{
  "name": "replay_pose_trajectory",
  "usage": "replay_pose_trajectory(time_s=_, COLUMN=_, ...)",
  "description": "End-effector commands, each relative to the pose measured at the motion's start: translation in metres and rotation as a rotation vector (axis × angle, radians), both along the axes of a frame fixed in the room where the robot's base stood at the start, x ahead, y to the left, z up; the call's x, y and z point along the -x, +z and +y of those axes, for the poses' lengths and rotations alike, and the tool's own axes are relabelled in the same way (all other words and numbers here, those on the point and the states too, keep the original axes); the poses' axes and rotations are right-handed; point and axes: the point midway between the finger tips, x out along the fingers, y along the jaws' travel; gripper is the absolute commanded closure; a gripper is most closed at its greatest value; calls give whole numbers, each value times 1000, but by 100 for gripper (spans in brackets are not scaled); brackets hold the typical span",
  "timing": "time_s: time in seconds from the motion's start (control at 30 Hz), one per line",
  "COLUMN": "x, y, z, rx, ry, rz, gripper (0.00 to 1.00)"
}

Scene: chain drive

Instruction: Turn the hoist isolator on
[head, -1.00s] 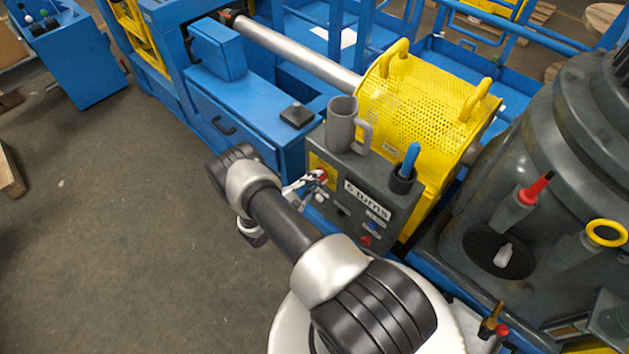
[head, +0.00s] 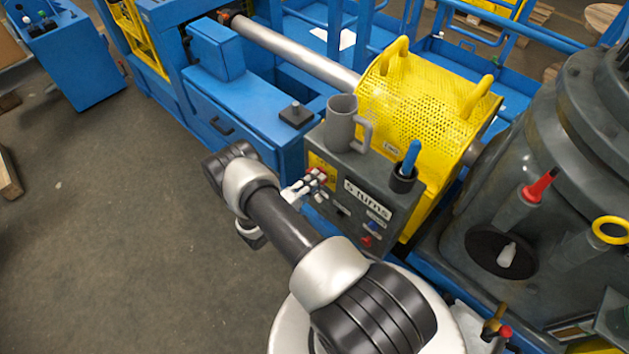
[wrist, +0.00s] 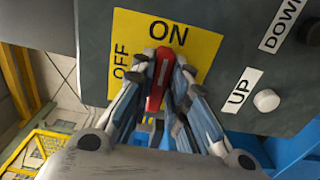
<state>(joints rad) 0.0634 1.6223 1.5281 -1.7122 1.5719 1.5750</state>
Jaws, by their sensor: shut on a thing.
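The hoist isolator is a red handle (wrist: 157,82) on a yellow plate (wrist: 202,50) marked ON at the top and OFF at the left in the wrist view. The handle stands nearly upright there, its upper end just under the word ON. My gripper (wrist: 165,62) is shut on the handle, one finger on each side; the fingers hide part of it. In the head view my gripper (head: 312,180) reaches the left end of the grey control box (head: 383,190), where a bit of the yellow plate (head: 318,163) shows.
UP and DOWN labels with a white button (wrist: 266,100) lie right of the plate. A yellow perforated guard (head: 425,105) is behind.

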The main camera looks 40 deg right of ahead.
Motion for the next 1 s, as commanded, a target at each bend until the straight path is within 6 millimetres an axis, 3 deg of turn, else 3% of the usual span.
replay_pose_trajectory(time_s=0.5, x=0, y=0, z=0, rx=-3, ry=1, rz=-22, gripper=100)
replay_pose_trajectory(time_s=0.53, x=0, y=0, z=0, rx=-3, ry=1, rz=-22, gripper=84)
replay_pose_trajectory(time_s=0.83, x=0, y=0, z=0, rx=-2, ry=0, rz=-20, gripper=65)
replay_pose_trajectory(time_s=1.0, x=0, y=0, z=0, rx=-2, ry=0, rz=-20, gripper=65)
